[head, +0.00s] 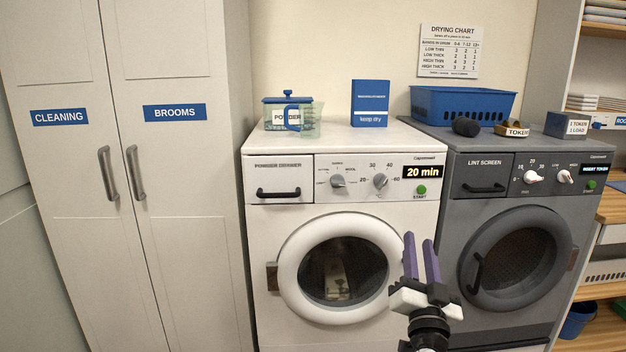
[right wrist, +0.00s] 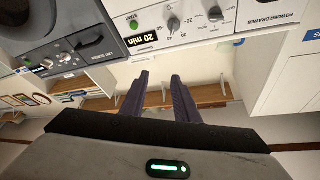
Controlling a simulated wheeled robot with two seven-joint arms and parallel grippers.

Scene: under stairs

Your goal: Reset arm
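My right gripper (head: 419,240) is raised in front of the washer and dryer, near the gap between their round doors. Its two purple fingers point up and stand apart with nothing between them. The right wrist view also shows the gripper (right wrist: 160,75) with its fingers parted and empty. The white washer (head: 260,225) has its door shut, with a pale item visible behind the glass, and its display reads 20 min. The grey dryer (head: 455,215) stands to its right with its door shut. My left gripper is not in view.
A powder box (head: 308,128) and a blue keep dry box (head: 369,104) stand on the washer. A blue basket (head: 465,103), a dark ball (head: 466,127), a token dish (head: 515,129) and a token box (head: 567,125) are on the dryer. Tall cabinets (head: 75,190) stand left, shelves right.

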